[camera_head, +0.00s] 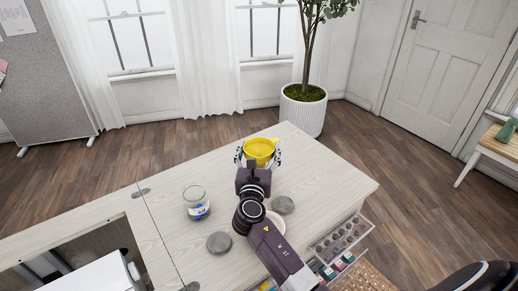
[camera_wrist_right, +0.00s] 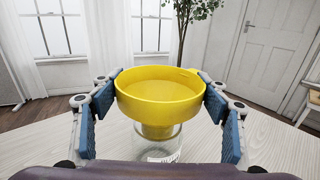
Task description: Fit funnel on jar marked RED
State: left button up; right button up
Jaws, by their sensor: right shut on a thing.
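My right gripper (camera_wrist_right: 161,98) is shut on the wide yellow funnel (camera_wrist_right: 158,88), one blue-padded finger on each side. In the head view the funnel (camera_head: 259,149) is upright near the table's far edge. A clear glass jar (camera_wrist_right: 160,150) shows under the funnel in the wrist view. The funnel's lower part lines up with the jar's mouth and seems to show through its glass; I cannot tell whether it is seated. That jar's label is mostly hidden and unreadable. A second glass jar (camera_head: 196,203) with a blue label stands to the left. My left gripper is out of view.
Two grey discs, a nearer one (camera_head: 219,242) and a farther one (camera_head: 284,205), lie on the pale tabletop (camera_head: 325,178). A pale round dish (camera_head: 275,222) is partly behind my right arm. An open drawer (camera_head: 341,238) with small items juts out at the right front.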

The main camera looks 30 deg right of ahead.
jog(key=o, duration=1.1)
jog(key=shift+s+a, duration=0.1)
jog(key=v, duration=1.1)
jog(key=shift+s+a+f, duration=0.1)
jog(key=shift+s+a, duration=0.1)
jog(key=shift+s, duration=0.15)
